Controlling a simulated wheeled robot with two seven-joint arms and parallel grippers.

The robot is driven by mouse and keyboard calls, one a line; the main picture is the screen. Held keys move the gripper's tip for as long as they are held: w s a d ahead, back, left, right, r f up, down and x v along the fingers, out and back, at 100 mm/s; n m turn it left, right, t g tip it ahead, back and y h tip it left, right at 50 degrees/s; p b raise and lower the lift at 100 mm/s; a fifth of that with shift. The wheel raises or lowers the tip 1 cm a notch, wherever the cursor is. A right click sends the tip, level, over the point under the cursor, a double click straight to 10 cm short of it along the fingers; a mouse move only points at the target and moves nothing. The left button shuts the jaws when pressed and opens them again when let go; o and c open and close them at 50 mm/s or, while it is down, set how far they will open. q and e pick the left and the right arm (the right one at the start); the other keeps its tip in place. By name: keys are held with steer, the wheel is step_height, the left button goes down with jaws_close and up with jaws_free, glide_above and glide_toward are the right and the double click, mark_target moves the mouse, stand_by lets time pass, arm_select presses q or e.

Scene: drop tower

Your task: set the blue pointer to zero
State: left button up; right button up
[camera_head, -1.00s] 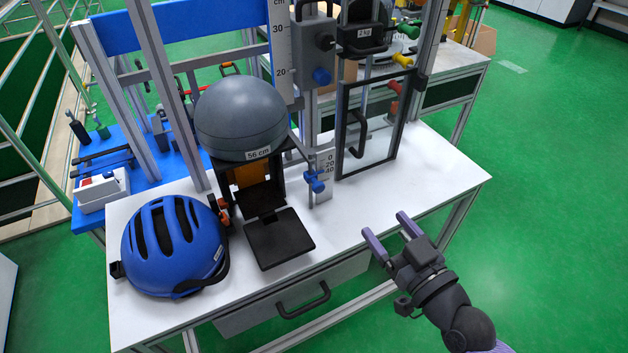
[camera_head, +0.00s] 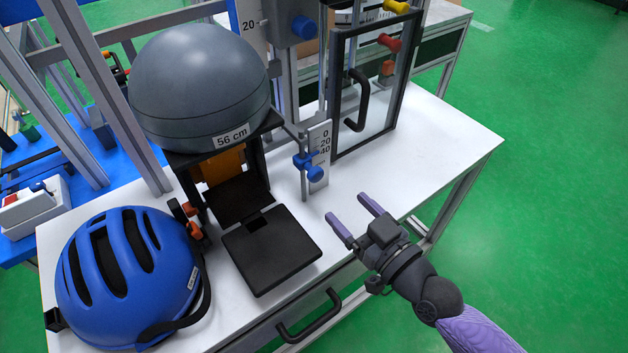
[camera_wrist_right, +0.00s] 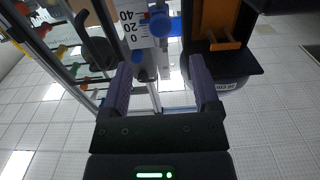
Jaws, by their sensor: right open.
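The blue pointer (camera_head: 305,160) sits on a thin post beside a small white scale (camera_head: 320,155) marked 0, 20 and 40. In the head view it is near or below the 40 mark; its exact reading is hard to tell. A blue knob (camera_head: 314,173) is just below it. In the right wrist view the scale (camera_wrist_right: 132,27) appears upside down with blue parts (camera_wrist_right: 160,24) beside it. My right gripper (camera_head: 350,208) is open and empty, over the front right of the table, apart from the pointer. My left gripper is not in view.
A grey headform (camera_head: 200,85) labelled 56 cm stands behind a black hinged plate (camera_head: 270,248). A blue helmet (camera_head: 125,270) lies at front left. A framed clear door (camera_head: 370,85) stands behind the scale. White table (camera_head: 440,135) is bare at right.

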mark_target(318, 177)
steer(key=b+x, duration=0.1)
steer(key=x, duration=0.8)
steer(key=shift+w+a+b, duration=0.25)
steer(key=shift+w+b, duration=0.05)
steer(key=shift+r, duration=0.1)
jaws_close()
stand_by(0.8)
